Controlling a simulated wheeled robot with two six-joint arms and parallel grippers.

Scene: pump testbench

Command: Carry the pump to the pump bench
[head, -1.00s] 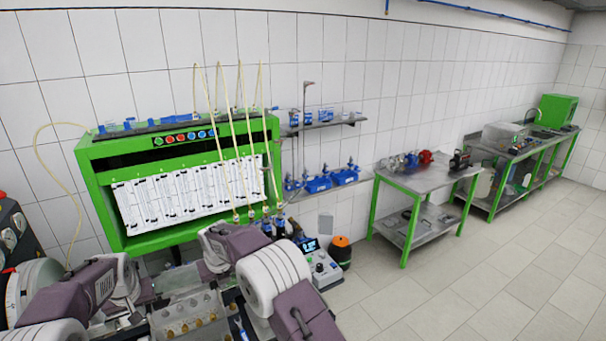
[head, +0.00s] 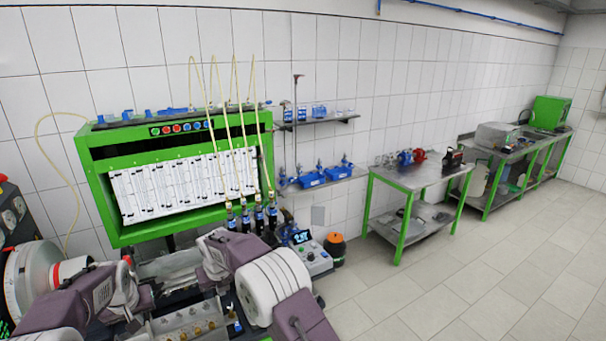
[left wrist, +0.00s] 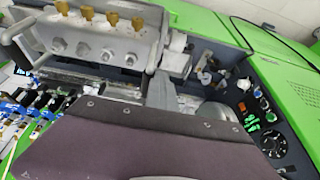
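The pump (head: 190,327) is a grey metal block with a row of brass fittings, at the bottom edge of the head view between my two arms. In the left wrist view the pump (left wrist: 100,42) fills the upper left, with a loop handle at its left end. My left gripper (left wrist: 170,85) is at its other end and appears shut on the pump there. My right arm reaches in beside the pump in the head view, but its fingers are hidden. The pump bench (head: 190,225) is the green stand with white gauge panels, behind the pump.
A dark bench bed with a pale trough (head: 168,266) lies just beyond the pump. Several black and blue injectors (head: 258,215) stand on its right. A control box (head: 310,258) and an orange-topped canister (head: 335,248) are further right. A steel table (head: 420,175) stands beyond open floor.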

